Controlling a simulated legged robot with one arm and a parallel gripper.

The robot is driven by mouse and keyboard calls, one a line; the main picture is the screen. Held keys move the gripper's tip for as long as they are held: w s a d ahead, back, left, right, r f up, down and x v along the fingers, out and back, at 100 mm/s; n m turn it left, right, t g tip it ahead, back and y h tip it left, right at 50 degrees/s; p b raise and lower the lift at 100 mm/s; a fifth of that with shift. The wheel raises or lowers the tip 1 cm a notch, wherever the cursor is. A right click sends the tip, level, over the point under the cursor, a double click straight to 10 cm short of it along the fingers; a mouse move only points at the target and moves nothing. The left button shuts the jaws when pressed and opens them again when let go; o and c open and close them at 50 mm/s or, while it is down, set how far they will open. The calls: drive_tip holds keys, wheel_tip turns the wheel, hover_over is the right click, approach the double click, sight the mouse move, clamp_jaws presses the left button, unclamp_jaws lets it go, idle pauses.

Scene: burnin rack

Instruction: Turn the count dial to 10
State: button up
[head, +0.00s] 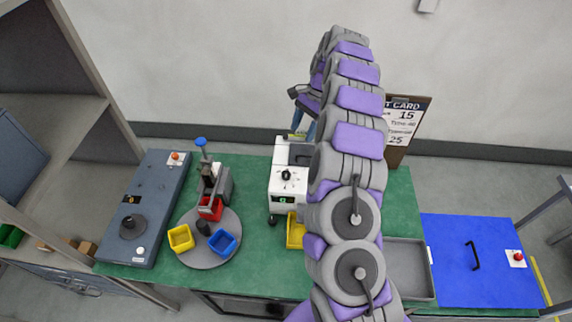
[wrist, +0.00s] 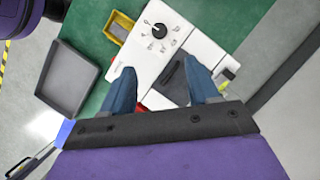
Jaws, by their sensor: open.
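A white machine (head: 279,178) stands on the green table with a black dial (head: 286,175) on its top and a small green-lit display (head: 283,199) below the dial. In the wrist view the dial (wrist: 159,31) shows a pale pointer line and small marks around it, too small to read. I cannot read a label that names it the count dial. My gripper (wrist: 160,88) is open, with two blue fingers apart over the machine's dark recessed part (wrist: 172,82). The dial lies beyond the fingertips, apart from them. In the head view my arm hides part of the machine's right side.
A grey-blue box (head: 158,200) with another black knob (head: 131,226) stands at left. A round turntable (head: 207,257) carries yellow, blue and red bins. A yellow bin (head: 295,232), a grey tray (head: 408,270), a blue panel (head: 480,260) and a job card (head: 403,118) are around my arm.

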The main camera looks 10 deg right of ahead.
sight(287, 173)
drive_tip(key=p+x, duration=0.1)
drive_tip(key=x, duration=1.6)
drive_tip(key=shift+f, duration=0.2)
drive_tip(key=c, duration=1)
